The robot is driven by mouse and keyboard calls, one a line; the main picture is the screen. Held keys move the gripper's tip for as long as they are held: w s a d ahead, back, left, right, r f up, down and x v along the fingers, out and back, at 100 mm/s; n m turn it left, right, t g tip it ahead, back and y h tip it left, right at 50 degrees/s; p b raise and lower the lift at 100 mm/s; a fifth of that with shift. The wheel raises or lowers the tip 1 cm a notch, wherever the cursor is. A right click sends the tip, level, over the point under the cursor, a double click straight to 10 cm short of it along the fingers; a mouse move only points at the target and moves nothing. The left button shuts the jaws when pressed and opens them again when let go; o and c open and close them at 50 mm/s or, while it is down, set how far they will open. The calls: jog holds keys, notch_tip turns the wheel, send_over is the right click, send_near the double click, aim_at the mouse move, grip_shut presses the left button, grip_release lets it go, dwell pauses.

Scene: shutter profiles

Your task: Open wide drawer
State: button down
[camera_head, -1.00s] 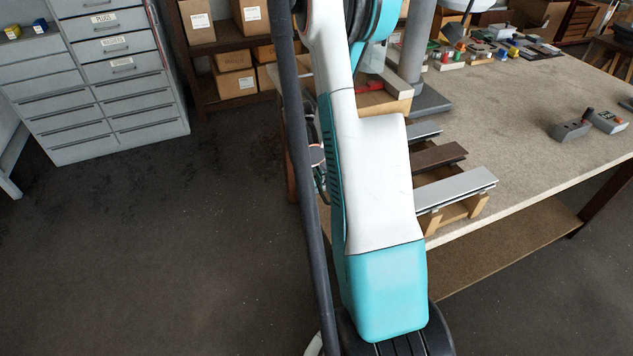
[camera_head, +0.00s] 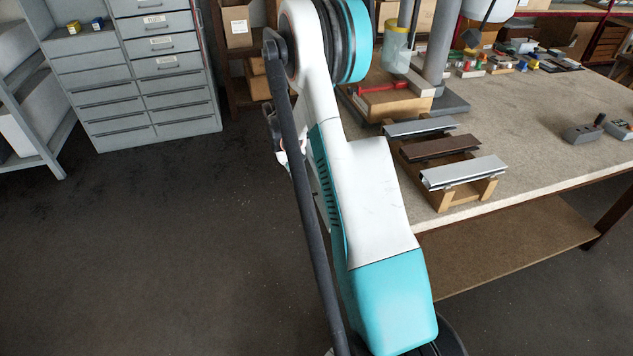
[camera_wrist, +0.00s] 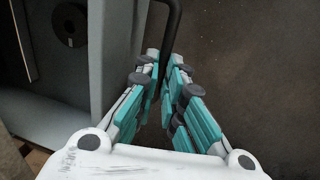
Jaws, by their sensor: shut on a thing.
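In the wrist view, a dark, curved bar handle (camera_wrist: 173,30) runs down between the fingertips of my gripper (camera_wrist: 164,66). The fingers are closed around it. Just left of the handle stands a grey front panel (camera_wrist: 115,60). Beyond its edge is a hollow grey space with a round dark thing (camera_wrist: 71,22) in it. This looks like a drawer standing out, but its width and how far out it is cannot be told. In the head view my arm hides the fingers and the handle.
A grey drawer cabinet (camera_head: 140,75) stands at the back left, with its visible drawers shut. A workbench (camera_head: 540,125) on the right carries metal profiles (camera_head: 465,172) on a wooden rack near my arm. Dark floor (camera_head: 150,250) lies clear at the left front.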

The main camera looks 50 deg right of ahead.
jog(key=w+a, duration=0.3)
jog(key=a, duration=0.3)
jog(key=shift+w+a, duration=0.3)
jog(key=shift+a, duration=0.05)
jog(key=c, duration=1.7)
grip_release()
jog(key=r, duration=0.4)
jog(key=a+r, duration=0.1)
jog(key=r, duration=0.3)
jog(key=w+r, duration=0.1)
jog(key=r, duration=0.2)
jog(key=shift+a+r, duration=0.4)
